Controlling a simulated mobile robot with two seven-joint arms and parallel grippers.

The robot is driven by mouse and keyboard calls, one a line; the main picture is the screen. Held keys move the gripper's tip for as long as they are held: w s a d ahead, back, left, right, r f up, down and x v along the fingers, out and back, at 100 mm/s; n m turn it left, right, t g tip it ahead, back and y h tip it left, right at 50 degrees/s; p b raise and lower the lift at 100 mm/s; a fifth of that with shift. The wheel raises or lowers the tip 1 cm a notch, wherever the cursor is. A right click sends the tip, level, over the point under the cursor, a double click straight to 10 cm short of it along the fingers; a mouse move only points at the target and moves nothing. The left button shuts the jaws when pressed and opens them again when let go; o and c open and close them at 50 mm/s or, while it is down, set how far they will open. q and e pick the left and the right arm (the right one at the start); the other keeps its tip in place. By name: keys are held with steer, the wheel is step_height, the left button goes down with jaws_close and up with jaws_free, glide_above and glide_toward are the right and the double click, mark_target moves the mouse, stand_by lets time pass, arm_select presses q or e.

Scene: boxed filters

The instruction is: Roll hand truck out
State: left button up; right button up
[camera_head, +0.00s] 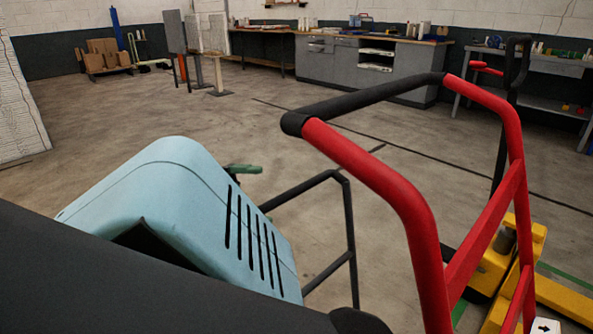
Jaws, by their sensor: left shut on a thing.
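The hand truck (372,172) has a red tubular frame and a black-gripped top handle. It stands large at the right of the head view and runs out of the bottom edge. My left arm, dark, crosses the lower left corner, and my left gripper (360,321) shows only in part at the bottom edge, beside the red rail. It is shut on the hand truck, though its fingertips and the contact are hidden. My right gripper is not in view. A white label with a black arrow (545,327) shows at the bottom right; what bears it is mostly cut off.
A light blue slotted housing (185,195) with a black tube frame (350,215) stands close at left. A yellow pallet jack (560,295) is beyond the red frame at right. Grey workbenches (350,65) line the back wall. The concrete floor (290,140) between is mostly clear.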

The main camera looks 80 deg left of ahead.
arm_select(q)
steer(key=shift+s+d+r+h, duration=0.3)
steer(key=shift+s+d, duration=0.1)
steer(key=shift+d, duration=0.1)
steer(key=shift+a+f, duration=0.15)
